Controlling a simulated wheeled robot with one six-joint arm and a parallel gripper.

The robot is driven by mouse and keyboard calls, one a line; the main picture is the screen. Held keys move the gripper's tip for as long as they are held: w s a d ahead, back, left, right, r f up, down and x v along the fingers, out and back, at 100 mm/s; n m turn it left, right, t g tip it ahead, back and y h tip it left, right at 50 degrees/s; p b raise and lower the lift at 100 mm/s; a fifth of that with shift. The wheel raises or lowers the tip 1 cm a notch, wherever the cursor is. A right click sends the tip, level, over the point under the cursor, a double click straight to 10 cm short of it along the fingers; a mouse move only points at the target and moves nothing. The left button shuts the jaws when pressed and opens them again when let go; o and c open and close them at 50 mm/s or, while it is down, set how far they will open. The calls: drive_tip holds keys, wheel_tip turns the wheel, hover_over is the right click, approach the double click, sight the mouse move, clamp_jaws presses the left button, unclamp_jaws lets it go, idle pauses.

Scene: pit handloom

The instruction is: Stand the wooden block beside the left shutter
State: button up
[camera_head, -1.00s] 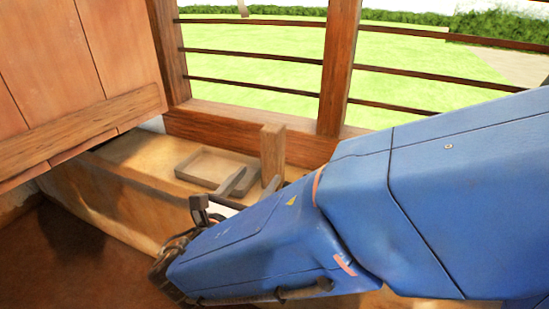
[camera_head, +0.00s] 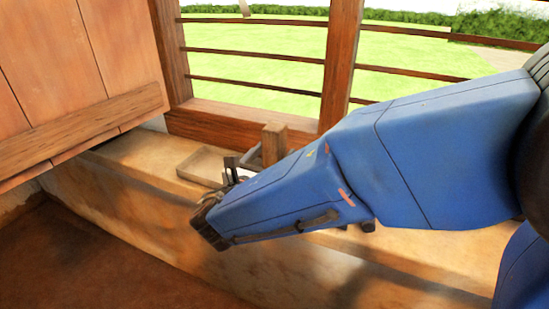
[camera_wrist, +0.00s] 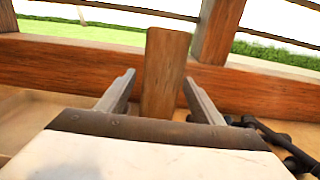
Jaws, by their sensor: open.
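The wooden block (camera_head: 274,142) stands upright on the ledge below the barred window, right of a shallow tray. The wrist view shows the block (camera_wrist: 164,75) straight ahead, between my two fingers as seen from there. My gripper (camera_wrist: 161,100) is open, and a gap shows on each side of the block. In the head view my gripper (camera_head: 238,170) is partly hidden by my blue arm, close to the block's lower part. I cannot tell how far the fingertips reach around it. The left shutter (camera_head: 75,75) is the planked wooden panel at the left.
The shallow tray (camera_head: 201,165) lies on the clay ledge (camera_head: 140,160) left of the block. A wooden window post (camera_head: 340,65) stands behind it to the right. Dark rods (camera_wrist: 275,140) lie at the right in the wrist view. Ledge below the shutter looks bare.

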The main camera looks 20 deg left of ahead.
drive_tip(key=shift+w+d, duration=0.1)
drive_tip(key=shift+w, duration=0.4)
drive_tip(key=shift+c, duration=0.6)
drive_tip(key=c, duration=1.3)
